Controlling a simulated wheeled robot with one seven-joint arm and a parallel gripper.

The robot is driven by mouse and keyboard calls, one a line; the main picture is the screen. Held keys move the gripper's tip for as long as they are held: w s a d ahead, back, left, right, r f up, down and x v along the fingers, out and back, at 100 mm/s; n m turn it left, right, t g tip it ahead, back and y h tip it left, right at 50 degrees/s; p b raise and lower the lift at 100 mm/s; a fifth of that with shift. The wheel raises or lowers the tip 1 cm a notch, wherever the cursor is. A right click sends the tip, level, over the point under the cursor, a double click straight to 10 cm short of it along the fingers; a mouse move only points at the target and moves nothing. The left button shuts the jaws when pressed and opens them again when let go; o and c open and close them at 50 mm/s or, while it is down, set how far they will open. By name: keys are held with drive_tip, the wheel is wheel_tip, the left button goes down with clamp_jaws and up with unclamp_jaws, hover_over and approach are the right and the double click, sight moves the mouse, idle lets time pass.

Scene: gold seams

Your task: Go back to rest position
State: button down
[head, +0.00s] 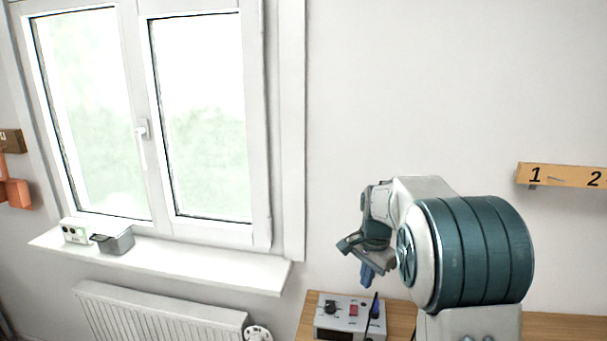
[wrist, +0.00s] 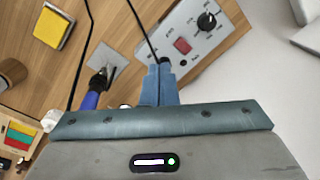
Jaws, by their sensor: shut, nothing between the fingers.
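My gripper (head: 367,274) is in the head view, above the wooden table beside the wall. In the wrist view its blue fingers (wrist: 160,84) are together with nothing between them. Below it stands a grey control box (head: 343,313) with a black knob and a red switch; the box also shows in the wrist view (wrist: 205,50). A soldering iron with a blue handle (wrist: 91,99) is near the fingers in the wrist view. I cannot tell how far the fingers are above the table.
The wooden table (head: 312,322) is partly hidden by my arm. In the wrist view a yellow sponge in a tray (wrist: 52,27) lies at the upper left. A window sill (head: 190,266) and radiator (head: 150,315) are at left. A numbered shelf (head: 560,176) is at right.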

drive_tip(key=s+r+n+t, duration=0.2)
drive_tip(key=s+n, duration=0.8)
drive_tip(key=s, duration=1.8)
drive_tip(key=shift+s+a+r+n, duration=0.2)
drive_tip(key=shift+s+r+n, duration=0.2)
drive_tip(key=shift+r, duration=0.3)
drive_tip(key=w+r+g, duration=0.1)
drive_tip(key=w+r, duration=0.1)
drive_tip(key=w, duration=0.7)
drive_tip(key=w+r, duration=0.2)
drive_tip(key=w, duration=0.7)
drive_tip(key=w+f+m+g, duration=0.1)
drive_tip(key=w+f, duration=0.3)
drive_tip(key=w, duration=0.5)
drive_tip(key=w+f+m+g+b, duration=0.1)
drive_tip(key=w+f, duration=0.3)
drive_tip(key=w, duration=0.6)
drive_tip(key=shift+f, duration=0.25)
